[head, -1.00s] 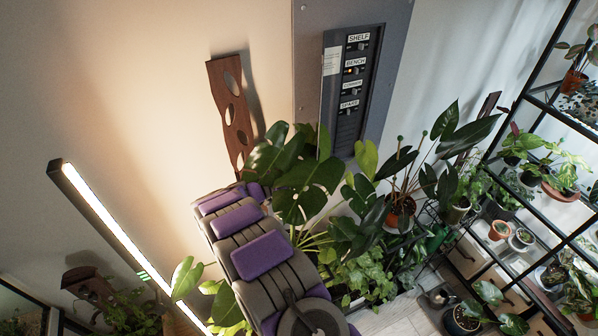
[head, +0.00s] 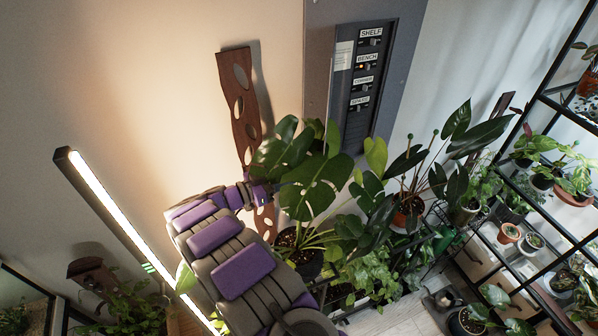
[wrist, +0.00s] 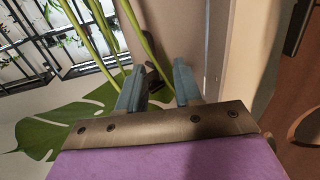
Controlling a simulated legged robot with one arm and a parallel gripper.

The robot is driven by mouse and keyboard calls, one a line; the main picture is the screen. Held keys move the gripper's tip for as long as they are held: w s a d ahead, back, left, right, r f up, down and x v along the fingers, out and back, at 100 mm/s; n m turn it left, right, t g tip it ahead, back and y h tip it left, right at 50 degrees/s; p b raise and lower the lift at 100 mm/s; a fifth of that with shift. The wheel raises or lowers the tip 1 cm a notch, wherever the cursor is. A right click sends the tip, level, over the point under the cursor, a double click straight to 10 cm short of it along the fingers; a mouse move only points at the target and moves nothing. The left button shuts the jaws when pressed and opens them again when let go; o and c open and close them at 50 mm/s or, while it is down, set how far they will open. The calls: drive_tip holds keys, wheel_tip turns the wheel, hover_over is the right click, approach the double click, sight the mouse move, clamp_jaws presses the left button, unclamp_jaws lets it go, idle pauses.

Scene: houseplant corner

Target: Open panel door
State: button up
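The grey panel (head: 362,85) is on a blue-grey backboard on the wall in the head view. Its dark face carries labelled switches: SHELF, BENCH, one hard to read and SPARE. A paler strip with a white label runs down its left side; I cannot tell whether this is the door. One small orange light shows by BENCH. My gripper (wrist: 159,68) has its two blue-grey fingers apart in the wrist view, with nothing held between them. In the head view my arm's end is left of and below the panel, its fingers hidden behind monstera leaves.
A monstera (head: 313,185) stands between my arm and the panel's lower end. A brown wooden board with holes (head: 239,100) is on the wall close to my wrist. A lit bar lamp (head: 100,195) leans at left. Plant shelves (head: 545,200) fill the right.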

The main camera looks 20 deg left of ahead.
drive_tip(key=shift+v, duration=2.05)
drive_tip(key=shift+f, duration=0.1)
